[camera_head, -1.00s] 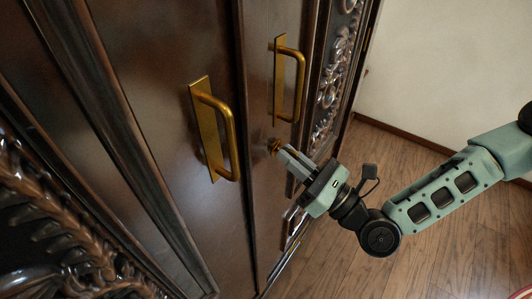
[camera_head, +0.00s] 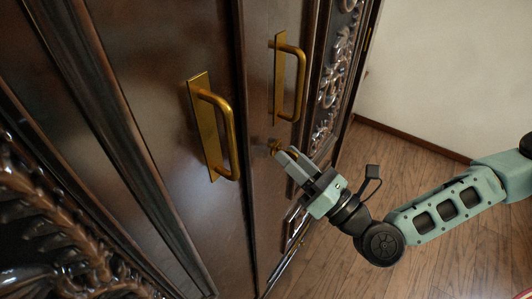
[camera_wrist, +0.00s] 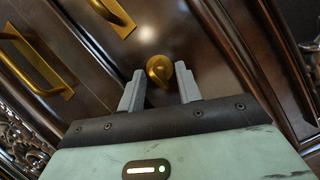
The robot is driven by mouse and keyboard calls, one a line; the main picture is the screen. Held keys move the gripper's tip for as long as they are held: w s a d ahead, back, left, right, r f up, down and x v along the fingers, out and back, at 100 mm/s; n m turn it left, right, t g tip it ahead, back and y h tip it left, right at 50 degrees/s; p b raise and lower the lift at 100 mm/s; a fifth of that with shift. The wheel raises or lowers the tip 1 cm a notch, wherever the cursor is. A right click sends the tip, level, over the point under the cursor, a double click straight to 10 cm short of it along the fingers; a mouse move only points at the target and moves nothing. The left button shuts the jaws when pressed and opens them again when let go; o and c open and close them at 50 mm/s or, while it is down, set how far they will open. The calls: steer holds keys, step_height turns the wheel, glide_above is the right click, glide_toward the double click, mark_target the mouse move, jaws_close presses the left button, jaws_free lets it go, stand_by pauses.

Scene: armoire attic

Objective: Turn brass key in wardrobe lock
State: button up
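The brass key (camera_wrist: 159,70) sits in the lock on the dark wooden wardrobe (camera_head: 215,215), just below the right-hand brass handle. In the wrist view its rounded bow lies between and slightly beyond the two grey fingertips. In the head view only a small brass part of the key (camera_head: 274,145) shows at the fingertips. My gripper (camera_wrist: 159,72) is open, its fingers apart on either side of the key with narrow gaps visible. It also shows in the head view (camera_head: 284,156), pointing at the lock from the lower right.
Two brass handles, the left one (camera_head: 229,140) and the right one (camera_head: 301,85), stand out from the doors close to my gripper. Carved trim (camera_head: 335,75) runs along the wardrobe's right edge. Wooden floor (camera_head: 395,160) is open to the right.

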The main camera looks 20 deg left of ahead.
steer(key=v, duration=1.6)
step_height(320, 180, down, 9)
steer(key=s+d+n+g+h+p, duration=0.25)
steer(key=n+g+h, duration=0.75)
steer(key=n, duration=1)
steer(key=w+d+r+n+h, duration=0.3)
steer(key=d+r+n+h, duration=0.2)
steer(key=n+h, duration=0.15)
steer(key=s+r+n+h+p, duration=0.1)
steer(key=s+r+n, duration=0.3)
steer(key=r, duration=0.5)
steer(key=s+r+n+h+p, duration=0.1)
steer(key=s+r+n, duration=0.3)
steer(key=r, duration=0.6)
steer(key=shift+a+r+n, duration=0.15)
steer(key=shift+a+n, duration=0.25)
steer(key=shift+n, duration=0.75)
steer(key=shift+s, duration=0.1)
